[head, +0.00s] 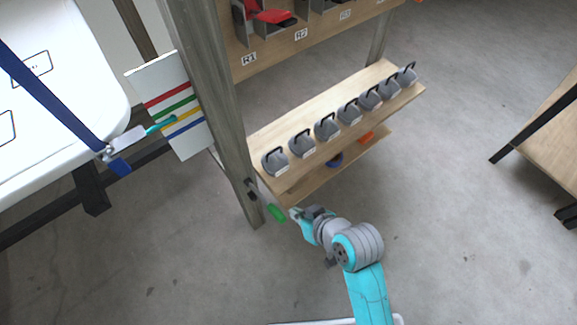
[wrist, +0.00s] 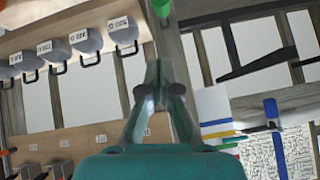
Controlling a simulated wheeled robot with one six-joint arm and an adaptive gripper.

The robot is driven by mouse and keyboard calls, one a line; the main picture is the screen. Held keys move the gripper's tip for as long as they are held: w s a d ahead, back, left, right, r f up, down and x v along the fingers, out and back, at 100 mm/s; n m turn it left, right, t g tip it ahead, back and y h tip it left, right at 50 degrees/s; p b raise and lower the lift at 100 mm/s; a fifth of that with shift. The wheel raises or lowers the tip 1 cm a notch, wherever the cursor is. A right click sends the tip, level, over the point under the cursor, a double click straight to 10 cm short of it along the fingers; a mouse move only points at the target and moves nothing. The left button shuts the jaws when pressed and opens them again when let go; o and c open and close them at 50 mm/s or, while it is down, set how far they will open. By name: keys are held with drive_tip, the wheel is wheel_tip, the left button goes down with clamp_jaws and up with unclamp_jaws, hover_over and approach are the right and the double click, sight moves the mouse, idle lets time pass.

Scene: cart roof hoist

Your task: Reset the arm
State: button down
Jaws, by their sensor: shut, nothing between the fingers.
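My gripper (head: 293,213) is in front of the shelf rack's near post in the head view, at the end of my teal and grey arm. Its fingers (wrist: 156,75) are together in the wrist view, with nothing between them. A green-ended handle (head: 276,212) on the post is just left of the fingertips in the head view. In the wrist view a green piece (wrist: 160,8) shows at the top edge, beyond the fingertips. Whether the gripper touches the handle I cannot tell.
A row of grey handled weights (head: 327,127) stands on the wooden shelf (head: 270,128). A striped card (head: 165,90) hangs left of the post (head: 208,80), beside a white cart roof (head: 60,75) with a blue strap (head: 55,100). Floor is clear at right, before another table (head: 550,135).

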drive_tip(key=s+d+m+t+h, duration=0.3)
drive_tip(key=s+d+m+t, duration=0.1)
drive_tip(key=s+d, duration=0.75)
drive_tip(key=s+d+r+t+h, duration=0.1)
drive_tip(key=s+r+t, duration=0.1)
drive_tip(key=s+r, duration=0.2)
drive_tip(key=s+d+r+t+h, duration=0.1)
drive_tip(key=s+r, duration=0.4)
drive_tip(key=s, duration=0.4)
drive_tip(key=shift+s+d+m+t, duration=0.35)
drive_tip(key=shift+m+t, duration=0.05)
